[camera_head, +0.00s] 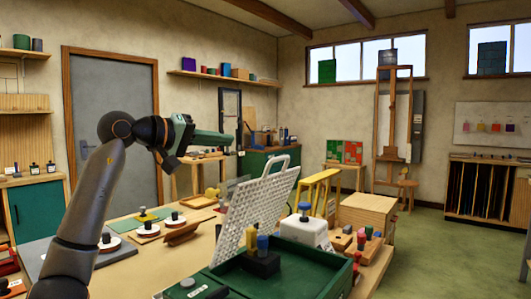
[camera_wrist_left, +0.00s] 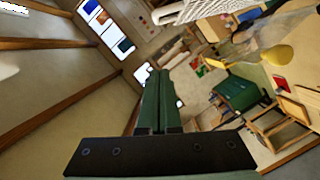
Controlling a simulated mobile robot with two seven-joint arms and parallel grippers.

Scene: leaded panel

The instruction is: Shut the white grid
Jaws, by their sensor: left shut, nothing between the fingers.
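The white grid (camera_head: 257,210) is a perforated panel with a loop handle at its top. It stands raised and tilted at the left edge of the green tray (camera_head: 310,255), whose inside is uncovered. Part of the grid also shows at the top of the left wrist view (camera_wrist_left: 200,8). My left gripper (camera_head: 231,139) is in the air above and left of the grid's top edge, apart from it. Its green fingers are shut together with nothing between them, as the left wrist view also shows (camera_wrist_left: 158,75). My right gripper is out of view.
A black block with coloured handles (camera_head: 260,262) stands by the grid's right face. A white container with a blue knob (camera_head: 304,230) is behind the tray. Several round pieces with black knobs (camera_head: 174,220) lie on the table to the left. The air around the gripper looks clear.

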